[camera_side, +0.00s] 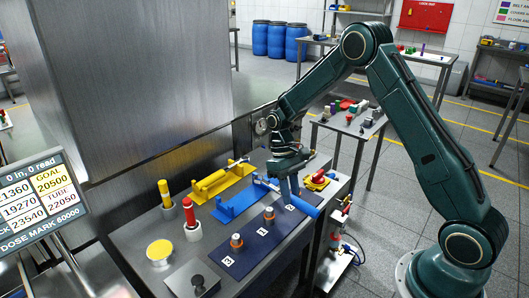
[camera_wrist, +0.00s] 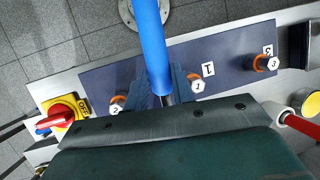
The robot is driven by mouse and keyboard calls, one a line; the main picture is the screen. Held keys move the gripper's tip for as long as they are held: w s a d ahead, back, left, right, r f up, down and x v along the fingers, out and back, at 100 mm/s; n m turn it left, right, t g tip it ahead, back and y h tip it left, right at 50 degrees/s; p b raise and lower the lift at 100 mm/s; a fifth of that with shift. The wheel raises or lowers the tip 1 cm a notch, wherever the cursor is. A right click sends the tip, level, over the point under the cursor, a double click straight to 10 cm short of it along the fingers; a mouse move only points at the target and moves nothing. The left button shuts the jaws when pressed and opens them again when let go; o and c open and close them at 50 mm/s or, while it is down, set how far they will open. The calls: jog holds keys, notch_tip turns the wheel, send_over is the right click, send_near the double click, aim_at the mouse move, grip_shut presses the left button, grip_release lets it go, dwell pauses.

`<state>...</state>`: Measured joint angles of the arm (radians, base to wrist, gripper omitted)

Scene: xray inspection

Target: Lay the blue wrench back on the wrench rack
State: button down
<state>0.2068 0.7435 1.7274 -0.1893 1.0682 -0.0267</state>
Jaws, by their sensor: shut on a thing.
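The blue wrench (camera_side: 304,208) is a blue rod held in my gripper (camera_side: 290,190) above the right end of the dark blue mat. In the wrist view the blue wrench (camera_wrist: 152,45) runs up from between the fingers to the top edge, and its grey end is partly hidden by my gripper (camera_wrist: 165,98). My gripper is shut on it. A blue rack (camera_side: 238,204) stands on the bench to the left of my gripper, with no wrench visible on it. A yellow rack (camera_side: 220,180) stands behind it.
The dark blue mat (camera_side: 248,251) carries several grey pieces with orange rings (camera_side: 236,241) and number labels. A yellow-handled tool (camera_side: 165,191) and a red-handled tool (camera_side: 189,212) stand upright in holders. A red-and-yellow switch (camera_side: 317,179) sits at the bench's right. A metal cabinet wall rises behind.

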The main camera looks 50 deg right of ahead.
jog(key=a, duration=0.5)
jog(key=shift+a, duration=0.25)
jog(key=w+m, duration=0.1)
jog(key=w+m+y, duration=0.1)
jog(key=w+m, duration=0.1)
jog(key=w+m+t, duration=0.1)
jog(key=shift+w+d+r+m+y, duration=0.3)
jog(key=shift+r+m, duration=0.05)
jog(key=shift+m, duration=0.05)
jog(key=w+d+r+m+t, duration=0.2)
jog(key=w+r+m+t, duration=0.2)
jog(key=w+m, duration=0.6)
jog(key=shift+w+r+m+t+y, duration=0.35)
jog(key=shift+m+t, duration=0.25)
jog(key=shift+m, duration=0.6)
jog(key=shift+f, duration=0.1)
